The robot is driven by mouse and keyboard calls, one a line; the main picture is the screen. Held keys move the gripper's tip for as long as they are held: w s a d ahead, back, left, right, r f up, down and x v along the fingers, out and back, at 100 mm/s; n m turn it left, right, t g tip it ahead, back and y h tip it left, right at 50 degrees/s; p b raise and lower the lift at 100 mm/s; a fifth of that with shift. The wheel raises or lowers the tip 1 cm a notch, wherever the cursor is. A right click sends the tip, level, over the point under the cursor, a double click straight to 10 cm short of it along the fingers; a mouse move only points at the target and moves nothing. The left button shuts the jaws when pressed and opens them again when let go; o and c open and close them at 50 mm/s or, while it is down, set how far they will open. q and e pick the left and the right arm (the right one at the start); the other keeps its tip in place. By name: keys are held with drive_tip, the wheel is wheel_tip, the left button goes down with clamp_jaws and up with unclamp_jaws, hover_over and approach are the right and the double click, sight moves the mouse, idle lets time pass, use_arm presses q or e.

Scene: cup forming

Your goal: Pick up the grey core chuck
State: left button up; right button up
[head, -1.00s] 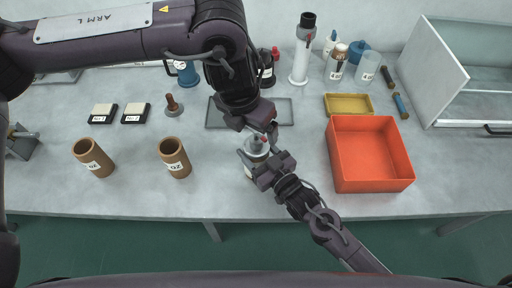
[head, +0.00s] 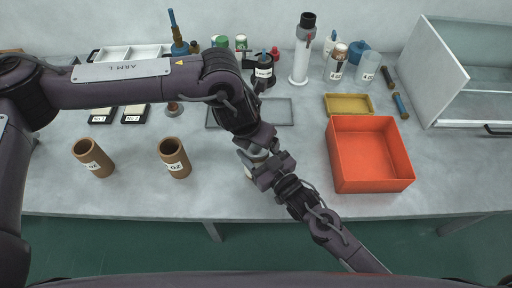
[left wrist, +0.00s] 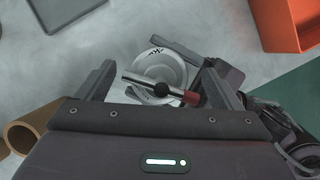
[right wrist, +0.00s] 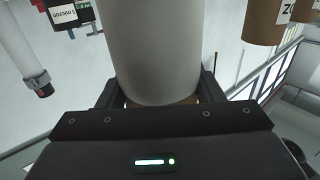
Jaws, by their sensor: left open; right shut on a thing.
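My right gripper (right wrist: 157,92) is shut around the cylinder's lower part. My left gripper (left wrist: 160,82) is open above the chuck, one finger on each side of it. Contact cannot be told. In the head view my left gripper (head: 260,143) and right gripper (head: 264,168) meet and hide most of the chuck.
Two brown tubes (head: 93,158) (head: 175,158) stand to the left. A dark flat tray (head: 280,112) lies behind the grippers. An orange bin (head: 368,152) and a yellow tray (head: 348,104) are to the right. Bottles line the back. The table front between tubes is clear.

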use_arm(q)
drive_tip(key=shift+x, duration=0.95)
drive_tip(key=shift+c, duration=0.3)
drive_tip(key=shift+w+r, duration=0.1)
drive_tip(key=c, duration=1.3)
wheel_tip(320, 180, up, 10)
drive_tip(key=shift+r, duration=0.1)
use_arm(e)
drive_tip(key=o, duration=1.1)
drive_tip(key=shift+o, duration=0.2)
